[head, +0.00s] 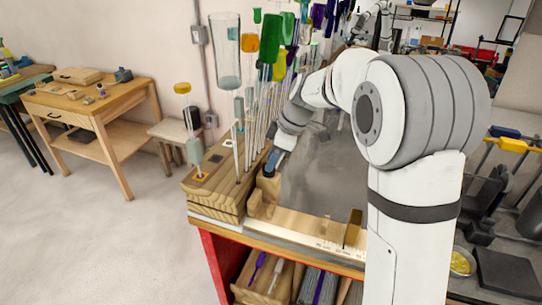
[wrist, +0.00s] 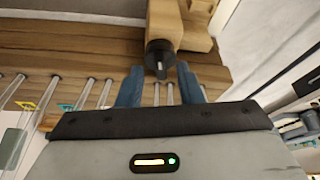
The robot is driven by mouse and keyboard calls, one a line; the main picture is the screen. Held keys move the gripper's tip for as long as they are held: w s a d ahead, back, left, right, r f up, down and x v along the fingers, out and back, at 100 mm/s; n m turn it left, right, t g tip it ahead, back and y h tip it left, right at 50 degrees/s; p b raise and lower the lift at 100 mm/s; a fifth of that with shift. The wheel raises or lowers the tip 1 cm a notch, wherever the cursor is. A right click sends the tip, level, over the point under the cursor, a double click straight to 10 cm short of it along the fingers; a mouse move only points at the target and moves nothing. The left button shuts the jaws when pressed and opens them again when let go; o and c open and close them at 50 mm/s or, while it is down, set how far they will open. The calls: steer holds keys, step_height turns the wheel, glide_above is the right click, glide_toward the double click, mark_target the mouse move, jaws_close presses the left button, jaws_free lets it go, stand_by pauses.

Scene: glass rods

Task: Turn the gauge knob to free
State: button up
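A dark round knob (wrist: 159,52) sits on a pale wooden block (wrist: 186,28), which I take to be the gauge, in the wrist view. My gripper (wrist: 159,70) has two blue fingers spread apart. The tips lie on either side of the knob's lower end, with a visible gap on each side. In the head view my gripper (head: 272,162) is low at the near end of the bench, just above the small wooden block (head: 268,187). The knob's markings and setting cannot be read.
A wooden rack (head: 215,190) with several upright glass rods and coloured glass pieces stands left of my gripper. A wooden strip with a ruled edge (head: 310,228) lies along the bench front. Grey bench surface (head: 318,175) is clear behind it.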

steer(key=shift+a+f, duration=0.1)
steer(key=shift+f, duration=0.1)
steer(key=shift+c, duration=0.2)
jaws_close()
